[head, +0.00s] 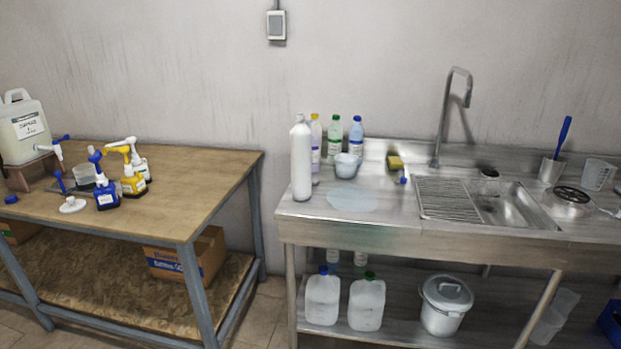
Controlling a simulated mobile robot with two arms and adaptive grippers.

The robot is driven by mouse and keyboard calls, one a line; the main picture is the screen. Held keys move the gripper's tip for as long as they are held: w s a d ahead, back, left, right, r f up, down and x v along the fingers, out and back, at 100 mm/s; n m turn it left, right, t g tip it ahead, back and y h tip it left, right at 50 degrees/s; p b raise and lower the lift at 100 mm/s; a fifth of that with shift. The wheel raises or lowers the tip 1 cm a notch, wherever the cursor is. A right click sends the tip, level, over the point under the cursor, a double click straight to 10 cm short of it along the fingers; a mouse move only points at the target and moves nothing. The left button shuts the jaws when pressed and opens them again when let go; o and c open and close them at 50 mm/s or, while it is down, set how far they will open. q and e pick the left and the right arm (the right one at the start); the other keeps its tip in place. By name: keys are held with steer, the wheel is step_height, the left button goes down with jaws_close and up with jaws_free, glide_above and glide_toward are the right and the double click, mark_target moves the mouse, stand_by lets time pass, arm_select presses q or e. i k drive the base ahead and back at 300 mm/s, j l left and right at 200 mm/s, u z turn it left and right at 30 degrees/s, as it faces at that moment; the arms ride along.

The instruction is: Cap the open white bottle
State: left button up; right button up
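A tall plain white bottle (301,162) stands upright near the left front edge of the steel sink counter (385,222). Its narrow neck points up; at this size I cannot tell whether its mouth is open. A small blue cap-like piece (11,199) lies at the left of the wooden table. A round white piece with a raised middle (72,205) lies on the table's front part; I cannot tell whether it is a cap. Neither of my grippers is in view.
Bottles with a yellow top (316,145), green cap (334,137) and blue cap (356,137) stand behind the white bottle, beside bowls (346,167). Pump bottles (107,194) and a large canister (24,130) crowd the table's left. Its right part is clear. A floor gap separates table and counter.

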mark_target(300, 135)
steer(key=u, duration=0.45)
steer(key=i+l+u, duration=0.15)
steer(key=l+u, duration=0.2)
steer(key=i+l+u, duration=0.1)
steer(key=l+u, duration=0.25)
steer(key=i+l+u, duration=0.1)
steer(key=l+u, duration=0.15)
steer(key=u, duration=0.15)
steer(key=l+u, duration=0.3)
steer(key=l, duration=1.85)
